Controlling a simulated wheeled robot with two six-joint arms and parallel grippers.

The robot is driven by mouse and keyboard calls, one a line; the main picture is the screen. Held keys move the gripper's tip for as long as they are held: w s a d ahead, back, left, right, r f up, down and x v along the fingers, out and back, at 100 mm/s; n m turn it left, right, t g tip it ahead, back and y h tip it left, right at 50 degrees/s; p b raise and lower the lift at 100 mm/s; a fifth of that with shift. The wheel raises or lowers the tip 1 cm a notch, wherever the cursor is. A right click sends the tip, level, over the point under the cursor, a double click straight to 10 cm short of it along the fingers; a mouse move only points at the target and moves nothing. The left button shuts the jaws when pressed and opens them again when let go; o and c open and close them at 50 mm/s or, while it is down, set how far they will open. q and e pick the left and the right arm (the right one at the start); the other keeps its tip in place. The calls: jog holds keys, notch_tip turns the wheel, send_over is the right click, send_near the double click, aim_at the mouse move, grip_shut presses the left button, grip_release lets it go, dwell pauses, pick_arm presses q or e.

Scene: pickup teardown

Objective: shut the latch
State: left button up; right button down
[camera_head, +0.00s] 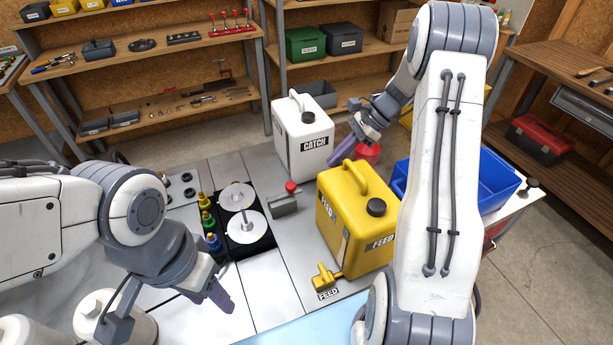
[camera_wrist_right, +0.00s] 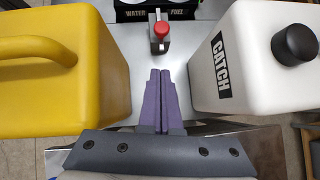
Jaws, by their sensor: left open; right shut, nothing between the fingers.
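The likely latch is a small grey block with a red knob (camera_head: 291,187), standing on the table between the black tray and the yellow can. It also shows at the top middle of the right wrist view (camera_wrist_right: 162,30), ahead of my fingertips and apart from them. My right gripper (camera_head: 340,157) is shut and empty, between the white CATCH can (camera_head: 292,148) and the yellow FEED can (camera_head: 345,235). In the right wrist view its purple fingers (camera_wrist_right: 161,75) lie together, pointing at the knob. My left gripper (camera_head: 222,297) is open, low over the table's near left; its fingers partly overlap in view.
The two cans flank my right gripper closely. A black tray (camera_head: 255,249) with white discs and coloured fittings is left of the block. A yellow FEED valve (camera_head: 325,277) lies at the front. A blue bin (camera_head: 494,188) stands right, partly behind my right arm.

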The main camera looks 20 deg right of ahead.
aim_at(292, 187)
jog(key=a+f+p, duration=0.3)
jog(key=a+f, duration=0.2)
jog(key=a, duration=0.3)
jog(key=shift+w+f, duration=0.25)
jog(key=shift+w, duration=0.15)
jog(key=a, duration=0.4)
jog(key=shift+s+b, duration=0.1)
jog(key=shift+b, duration=0.2)
jog(key=shift+d, duration=0.1)
